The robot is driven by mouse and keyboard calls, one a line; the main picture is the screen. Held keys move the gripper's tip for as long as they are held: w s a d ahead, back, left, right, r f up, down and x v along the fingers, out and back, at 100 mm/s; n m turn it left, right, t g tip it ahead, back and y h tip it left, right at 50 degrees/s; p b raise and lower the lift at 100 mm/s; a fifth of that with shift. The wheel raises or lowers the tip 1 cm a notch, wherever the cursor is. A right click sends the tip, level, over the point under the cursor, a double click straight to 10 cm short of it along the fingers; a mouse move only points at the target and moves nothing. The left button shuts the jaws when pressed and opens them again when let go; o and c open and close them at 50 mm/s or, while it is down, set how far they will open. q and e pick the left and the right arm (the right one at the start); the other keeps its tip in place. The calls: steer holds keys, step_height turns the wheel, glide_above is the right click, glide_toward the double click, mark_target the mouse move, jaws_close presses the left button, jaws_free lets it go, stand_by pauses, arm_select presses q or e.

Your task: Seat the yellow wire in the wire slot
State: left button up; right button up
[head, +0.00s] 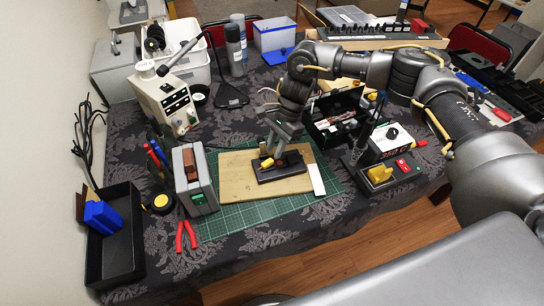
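A small yellow piece (266,163), which looks like the yellow wire, shows at a dark flat block (296,172) on the wooden board (240,186). My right gripper (272,152) points down over this block, right at the yellow piece. The fingertips and the yellow piece overlap in the view, so I cannot tell whether the fingers are closed on it. The wire slot is too small or too hidden to make out. My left gripper is not in view.
A green cutting mat (235,222) lies under the board. A grey device (195,178) stands to the left, with red pliers (186,236) in front. An open black toolbox (335,118) and a soldering station (394,143) stand to the right. A black tray (118,255) is at the left edge.

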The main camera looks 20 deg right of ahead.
steer(key=b+v, duration=0.1)
steer(key=v, duration=0.7)
steer(key=shift+s, duration=0.15)
